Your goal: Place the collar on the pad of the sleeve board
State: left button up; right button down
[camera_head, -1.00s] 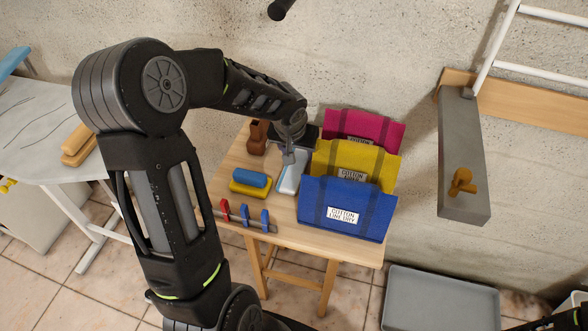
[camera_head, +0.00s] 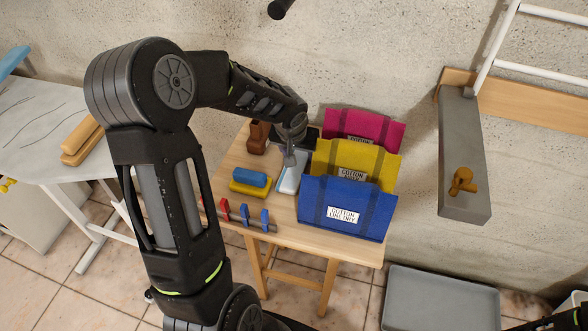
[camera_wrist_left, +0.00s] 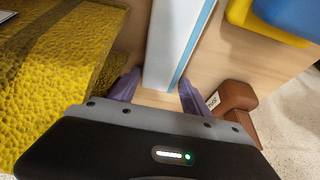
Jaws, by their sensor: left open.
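A long white piece with a blue edge (camera_head: 289,182) lies on the small wooden table; I take it as the collar but cannot be sure. My left gripper (camera_head: 289,158) is over its far end, open. In the left wrist view, the white piece (camera_wrist_left: 176,45) runs towards the gap between the fingertips (camera_wrist_left: 158,92), one finger to each side. I cannot tell whether they touch it. A padded wooden piece (camera_head: 82,142), possibly the sleeve board, lies on the pale board at left. My right gripper is not in view.
Blue, yellow and red bags (camera_head: 345,207) stand close right of the gripper. A blue-and-yellow block pair (camera_head: 250,181) and a brown figure-like piece (camera_head: 258,138) are left. Pegs (camera_head: 244,212) line the front edge.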

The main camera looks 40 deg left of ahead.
pick_arm(q)
jog(key=c, duration=1.1)
notch_tip(320, 180, up, 10)
jog(key=shift+r+p, duration=0.1)
jog(key=shift+p, duration=0.35)
jog(key=shift+c, duration=0.2)
